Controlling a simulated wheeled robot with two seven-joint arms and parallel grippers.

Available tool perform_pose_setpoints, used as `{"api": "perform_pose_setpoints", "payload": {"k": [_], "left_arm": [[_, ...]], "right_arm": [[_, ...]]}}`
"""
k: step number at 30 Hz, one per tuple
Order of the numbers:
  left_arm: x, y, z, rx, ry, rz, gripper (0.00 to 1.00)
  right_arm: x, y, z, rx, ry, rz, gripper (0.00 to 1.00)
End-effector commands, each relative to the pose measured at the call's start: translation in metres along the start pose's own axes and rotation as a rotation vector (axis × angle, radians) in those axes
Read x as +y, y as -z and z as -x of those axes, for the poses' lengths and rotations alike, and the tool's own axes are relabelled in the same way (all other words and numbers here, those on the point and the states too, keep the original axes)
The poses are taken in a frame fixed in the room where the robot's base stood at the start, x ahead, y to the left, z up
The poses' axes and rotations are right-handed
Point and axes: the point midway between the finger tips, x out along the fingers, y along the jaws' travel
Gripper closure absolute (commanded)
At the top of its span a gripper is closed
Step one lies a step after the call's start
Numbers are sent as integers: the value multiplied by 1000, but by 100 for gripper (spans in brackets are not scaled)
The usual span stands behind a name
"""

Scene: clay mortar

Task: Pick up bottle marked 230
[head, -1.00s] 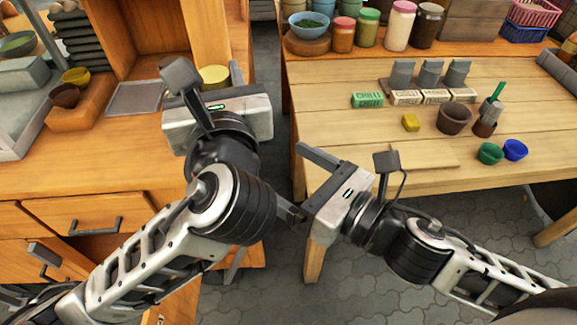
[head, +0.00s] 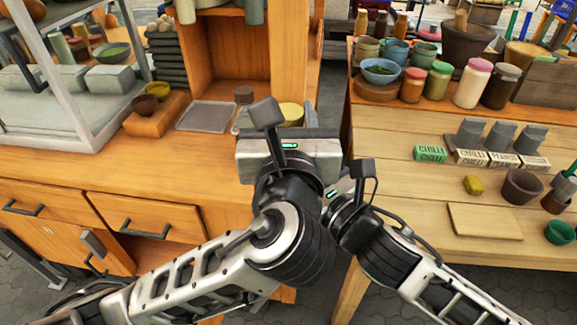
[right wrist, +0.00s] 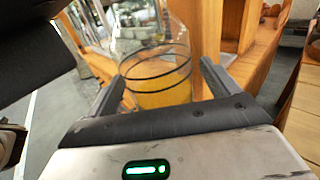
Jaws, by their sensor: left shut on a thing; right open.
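My left gripper (head: 288,130) is at the counter's right end, its fingers hidden behind its own body. A round yellow thing (head: 291,112) shows just beyond it; the left gripper appears shut on it. My right gripper (head: 334,194) is close beside the left hand, its fingers hidden in the head view. In the right wrist view, the right gripper (right wrist: 160,78) is open. A clear glass bottle (right wrist: 155,65) with dark rings and yellow contents shows between and beyond its fingers; contact cannot be told. No 230 mark is readable.
A small dark-capped container (head: 243,96) and a grey tray (head: 207,117) are on the orange counter (head: 100,172) left of the hands. The wooden table (head: 400,180) at right holds jars, bowls and labelled blocks. A gap separates counter and table.

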Motion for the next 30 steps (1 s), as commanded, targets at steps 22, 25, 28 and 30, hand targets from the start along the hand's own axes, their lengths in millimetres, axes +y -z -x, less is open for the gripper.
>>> {"api": "perform_pose_setpoints", "payload": {"k": [22, 25, 28, 30], "left_arm": [[0, -1, 0, -2, 0, 1, 35], [0, -1, 0, -1, 0, 1, 35], [0, 0, 0, -1, 0, 1, 35], [0, 0, 2, -1, 1, 1, 35]], "right_arm": [[0, -2, -4, -3, -1, -1, 68], [0, -2, -4, -3, -1, -1, 68], [0, -1, -4, -3, -1, -1, 68], [0, -1, -4, -3, -1, -1, 68]]}}
